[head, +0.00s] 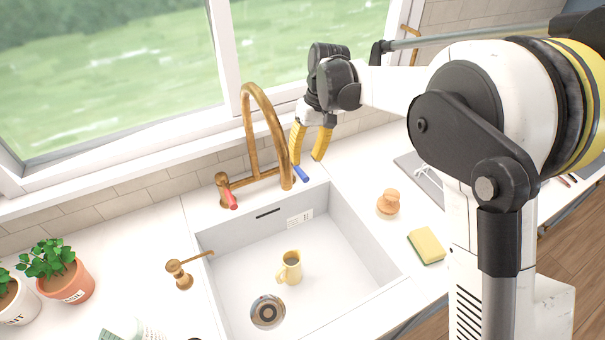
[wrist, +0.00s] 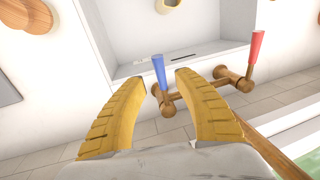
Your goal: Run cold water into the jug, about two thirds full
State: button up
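A cream jug (head: 292,270) with a handle stands upright in the white sink, right of the drain; its fill level is too small to tell. Part of it shows at the top of the wrist view (wrist: 167,6). The brass tap (head: 277,135) arches at the back of the sink, and no water stream shows. Its blue lever (head: 302,174) is at the right and its red lever (head: 231,199) at the left. My gripper (head: 307,159) is open just above the blue lever. In the wrist view the blue lever (wrist: 159,70) appears between the yellow fingertips; contact cannot be told.
The sink (head: 348,238) has a drain (head: 267,311) in its floor. A wooden-knobbed brush (head: 388,203) and a yellow sponge (head: 426,245) lie on the right counter. A brass soap pump (head: 180,273) and potted herbs (head: 66,272) stand left. The window is behind the tap.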

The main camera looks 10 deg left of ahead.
aim_at(303, 172)
jog(key=f, duration=0.4)
jog(key=a+f+b, duration=0.1)
jog(key=f, duration=0.1)
jog(key=shift+s, duration=0.3)
jog(key=shift+r, duration=0.1)
grip_shut()
